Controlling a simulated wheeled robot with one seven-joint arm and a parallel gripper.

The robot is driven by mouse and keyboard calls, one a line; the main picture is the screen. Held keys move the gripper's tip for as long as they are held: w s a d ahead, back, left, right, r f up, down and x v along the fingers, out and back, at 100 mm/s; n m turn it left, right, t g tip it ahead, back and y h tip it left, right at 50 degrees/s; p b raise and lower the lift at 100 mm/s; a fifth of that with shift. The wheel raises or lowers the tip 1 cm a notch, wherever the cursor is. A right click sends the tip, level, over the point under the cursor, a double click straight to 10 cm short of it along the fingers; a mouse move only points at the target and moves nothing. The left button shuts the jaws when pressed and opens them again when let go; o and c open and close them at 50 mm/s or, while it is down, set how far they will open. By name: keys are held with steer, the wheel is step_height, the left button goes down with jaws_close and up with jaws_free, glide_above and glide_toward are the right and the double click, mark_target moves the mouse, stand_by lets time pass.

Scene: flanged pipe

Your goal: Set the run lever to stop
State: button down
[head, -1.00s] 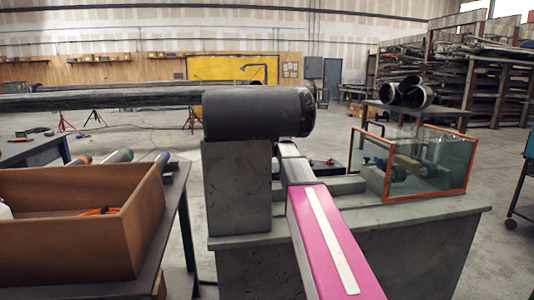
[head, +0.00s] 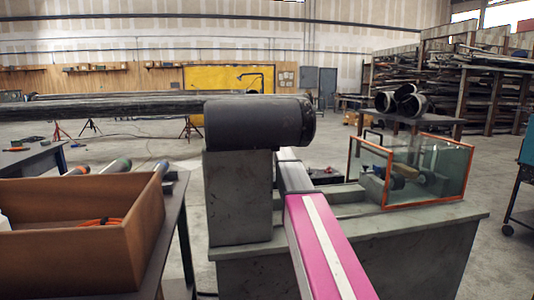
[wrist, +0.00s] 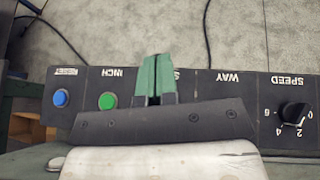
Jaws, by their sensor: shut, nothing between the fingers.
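In the wrist view a dark control panel (wrist: 230,88) runs across the picture, its white labels upside down. INCH, WAY and SPEED can be read; another label is partly covered by my fingers. My gripper (wrist: 153,78) has green fingertips, shut and empty, over the panel between the INCH and WAY labels. No run lever can be made out; my fingers and the dark gripper body hide part of the panel. In the head view the arm reaches behind the grey machine (head: 238,195), and my gripper is hidden.
The panel carries a blue button (wrist: 61,98), a green button (wrist: 108,101) and a black speed knob (wrist: 294,113). A black cylinder (head: 255,122) tops the machine. A glass guard with an orange frame (head: 440,170) stands at right, a brown box (head: 70,235) at left.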

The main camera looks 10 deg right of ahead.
steer(key=shift+w, duration=0.4)
steer(key=shift+s+r, duration=0.1)
steer(key=v, duration=1.1)
steer(key=shift+s+f, duration=0.2)
